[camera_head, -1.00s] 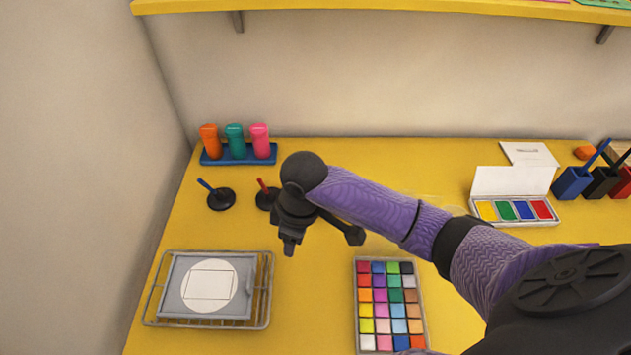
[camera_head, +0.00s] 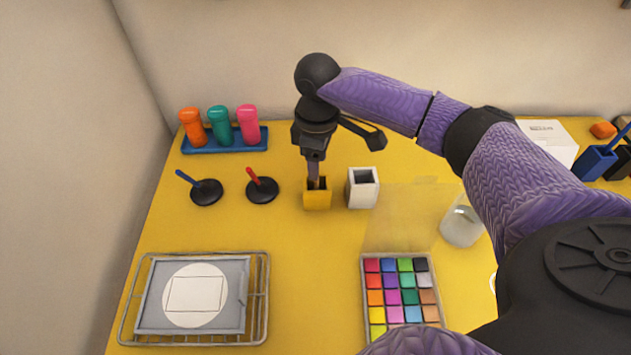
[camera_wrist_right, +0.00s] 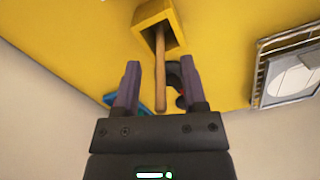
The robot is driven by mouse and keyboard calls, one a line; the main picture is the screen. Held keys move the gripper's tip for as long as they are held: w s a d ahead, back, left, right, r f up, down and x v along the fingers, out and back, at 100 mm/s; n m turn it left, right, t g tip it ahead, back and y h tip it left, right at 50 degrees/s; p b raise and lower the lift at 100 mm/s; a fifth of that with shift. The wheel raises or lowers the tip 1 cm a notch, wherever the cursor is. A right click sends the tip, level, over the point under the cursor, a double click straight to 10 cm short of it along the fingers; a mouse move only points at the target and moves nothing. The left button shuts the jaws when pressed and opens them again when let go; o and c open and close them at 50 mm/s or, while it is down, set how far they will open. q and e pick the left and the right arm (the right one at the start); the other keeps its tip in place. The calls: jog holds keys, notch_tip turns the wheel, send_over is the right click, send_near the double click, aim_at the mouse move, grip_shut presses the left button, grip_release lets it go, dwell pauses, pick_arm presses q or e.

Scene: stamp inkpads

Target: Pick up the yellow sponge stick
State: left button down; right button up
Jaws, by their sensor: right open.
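The yellow sponge stick shows as a slim wooden handle (camera_wrist_right: 160,75) standing out of a yellow square holder (camera_wrist_right: 155,14). The holder also shows in the head view (camera_head: 317,201), in the middle of the table. My right gripper (camera_head: 315,172) is directly over the holder, pointing down. In the right wrist view the open gripper (camera_wrist_right: 160,72) has one finger on each side of the handle, with visible gaps. The stick's lower end is hidden inside the holder. My left gripper is not in view.
A white square holder (camera_head: 363,188) stands close to the right of the yellow one. A colour palette (camera_head: 403,293), wire rack (camera_head: 263,297) and clear jar (camera_head: 462,226) are nearby.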

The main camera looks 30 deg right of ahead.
jog(key=shift+r, duration=0.15)
grip_shut()
